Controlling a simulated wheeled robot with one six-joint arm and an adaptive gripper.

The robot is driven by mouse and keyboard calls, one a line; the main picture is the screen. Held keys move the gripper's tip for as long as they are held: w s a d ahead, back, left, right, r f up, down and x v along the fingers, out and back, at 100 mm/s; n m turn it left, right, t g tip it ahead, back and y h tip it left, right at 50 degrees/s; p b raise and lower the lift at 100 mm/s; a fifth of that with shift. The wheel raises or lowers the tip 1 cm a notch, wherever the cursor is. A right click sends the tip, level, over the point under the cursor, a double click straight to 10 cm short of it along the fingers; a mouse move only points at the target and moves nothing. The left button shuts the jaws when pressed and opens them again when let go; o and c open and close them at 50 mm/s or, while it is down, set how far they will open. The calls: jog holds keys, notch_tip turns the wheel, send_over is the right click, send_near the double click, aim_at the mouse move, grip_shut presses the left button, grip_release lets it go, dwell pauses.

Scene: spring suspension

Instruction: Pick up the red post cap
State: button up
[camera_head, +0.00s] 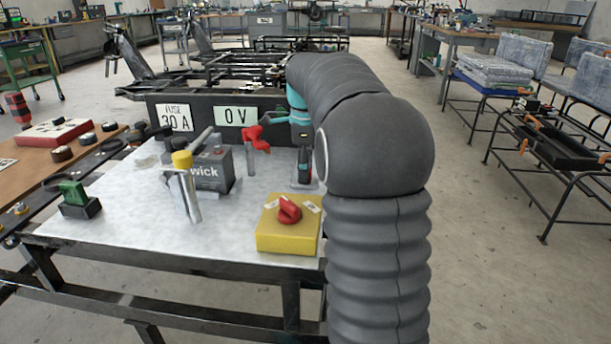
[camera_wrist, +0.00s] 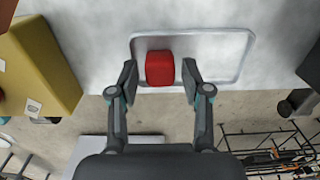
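The red post cap (camera_wrist: 160,67) is a small rounded red block in the wrist view, at the near edge of a shallow metal tray. My gripper (camera_wrist: 159,82) is open, with one finger on each side of the cap. A narrow gap shows between the cap and each finger. In the head view my gripper (camera_head: 305,168) points down over the right side of the bench top, and I cannot make out the cap clearly there.
The tray's rim (camera_wrist: 246,50) surrounds the cap. A yellow box (camera_head: 287,238) with a red knob stands nearby. A red clamp-like part (camera_head: 256,138), a battery (camera_head: 212,170) and a yellow-topped post (camera_head: 182,160) stand left of my gripper.

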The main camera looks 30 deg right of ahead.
jog(key=c, duration=0.4)
jog(key=shift+c, duration=0.2)
